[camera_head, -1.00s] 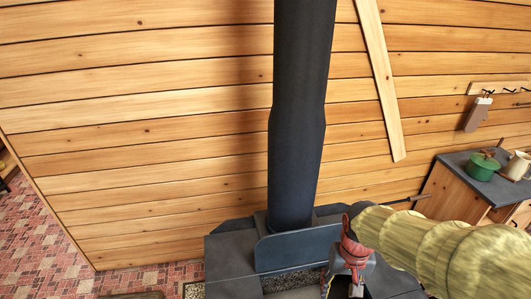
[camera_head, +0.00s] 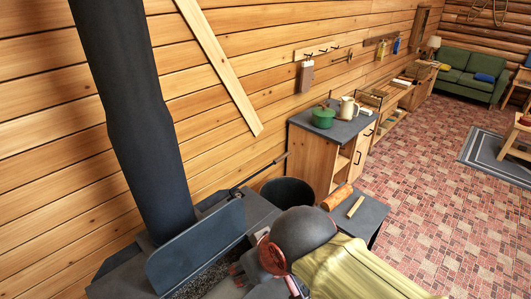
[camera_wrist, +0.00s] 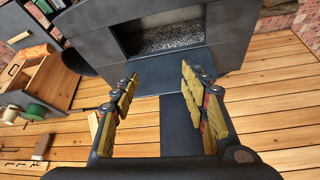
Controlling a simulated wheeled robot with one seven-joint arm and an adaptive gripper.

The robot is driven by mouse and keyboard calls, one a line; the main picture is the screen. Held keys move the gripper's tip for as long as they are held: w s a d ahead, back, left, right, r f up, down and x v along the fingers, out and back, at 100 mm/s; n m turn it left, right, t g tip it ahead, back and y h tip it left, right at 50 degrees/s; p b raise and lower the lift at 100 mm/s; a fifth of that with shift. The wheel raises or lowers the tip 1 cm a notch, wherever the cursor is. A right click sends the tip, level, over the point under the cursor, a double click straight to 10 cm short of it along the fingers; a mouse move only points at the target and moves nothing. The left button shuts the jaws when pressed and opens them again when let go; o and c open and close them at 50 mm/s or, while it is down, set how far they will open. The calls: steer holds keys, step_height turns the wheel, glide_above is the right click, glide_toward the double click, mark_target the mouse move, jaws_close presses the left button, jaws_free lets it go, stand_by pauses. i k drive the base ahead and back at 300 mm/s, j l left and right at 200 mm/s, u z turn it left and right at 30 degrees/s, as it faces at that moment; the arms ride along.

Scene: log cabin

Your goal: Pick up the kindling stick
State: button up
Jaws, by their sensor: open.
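In the head view my arm hides most of the gripper.
The dark stove (camera_wrist: 222,38) and its flue pipe (camera_head: 140,130) stand close on the left. A black bucket (camera_head: 288,190) stands behind my arm. A cabinet (camera_head: 318,150) holds a green pot (camera_head: 323,117) and a pale jug (camera_head: 348,107). The brick-patterned floor (camera_head: 430,190) at right is open.

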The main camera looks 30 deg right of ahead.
mark_target(352, 211)
steer(key=l+z, duration=0.2)
steer(key=l, duration=0.25)
steer(key=i+l+z, duration=0.2)
steer(key=l, duration=0.2)
steer(key=l+z, duration=0.15)
steer(key=l, duration=0.25)
steer(key=i+l+z, duration=0.2)
steer(key=l, duration=0.2)
steer(key=i+l+z, duration=0.2)
steer(key=l, duration=0.15)
steer(key=i+l+z, duration=0.2)
steer(key=l, duration=0.15)
steer(key=k, duration=0.05)
